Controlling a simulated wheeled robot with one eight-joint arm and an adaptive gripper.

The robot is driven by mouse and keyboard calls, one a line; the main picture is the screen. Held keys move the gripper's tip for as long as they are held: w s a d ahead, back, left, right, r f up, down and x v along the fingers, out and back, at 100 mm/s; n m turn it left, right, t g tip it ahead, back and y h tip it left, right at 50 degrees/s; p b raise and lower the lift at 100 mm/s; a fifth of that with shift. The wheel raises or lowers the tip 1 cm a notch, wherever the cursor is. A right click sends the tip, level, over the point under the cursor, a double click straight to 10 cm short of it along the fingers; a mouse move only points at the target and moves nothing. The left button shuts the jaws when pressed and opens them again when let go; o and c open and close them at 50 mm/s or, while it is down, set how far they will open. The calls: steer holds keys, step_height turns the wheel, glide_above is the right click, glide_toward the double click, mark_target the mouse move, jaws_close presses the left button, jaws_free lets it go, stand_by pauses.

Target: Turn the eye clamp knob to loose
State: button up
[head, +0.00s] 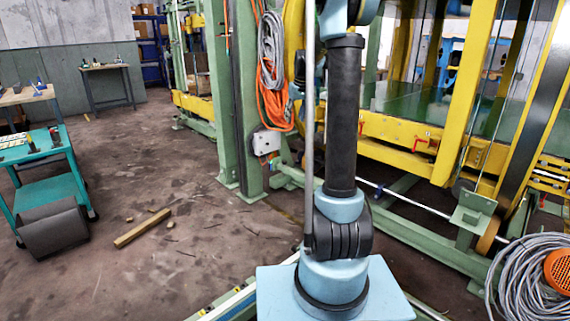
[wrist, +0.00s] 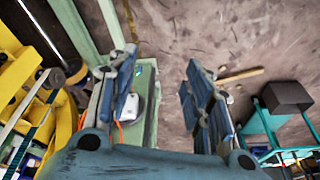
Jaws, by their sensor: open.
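I cannot pick out the eye clamp knob in either view. The ring inverter is probably the large yellow and green machine (head: 465,95) on the right of the head view; part of its yellow frame also shows at the left of the wrist view (wrist: 20,70). My gripper (wrist: 160,60) is open and empty in the wrist view, its two fingers wide apart. Between and beyond them are bare floor and a green post (wrist: 148,95) with a pale box (wrist: 129,106), partly behind the left finger. In the head view my arm rises out of frame, so the gripper is hidden there.
A green post with a grey box (head: 266,142) and hanging orange and grey cables (head: 271,65) stands left of my arm. A teal cart (head: 40,150), a wooden beam (head: 142,228) on the floor and a coiled hose (head: 530,275) lie around. Floor at centre left is mostly clear.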

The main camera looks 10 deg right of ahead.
steer(key=w+d+f+n, duration=0.1)
steer(key=w+f, duration=0.4)
steer(key=w, duration=0.5)
steer(key=w+d+f, duration=0.1)
steer(key=w+f, duration=0.3)
steer(key=w, duration=0.5)
steer(key=n, duration=0.1)
glide_toward(285, 161)
steer(key=shift+t+y, duration=0.4)
steer(key=x, duration=0.9)
steer(key=shift+s+d, duration=0.2)
steer(key=shift+s, duration=0.05)
steer(key=c, duration=1.1)
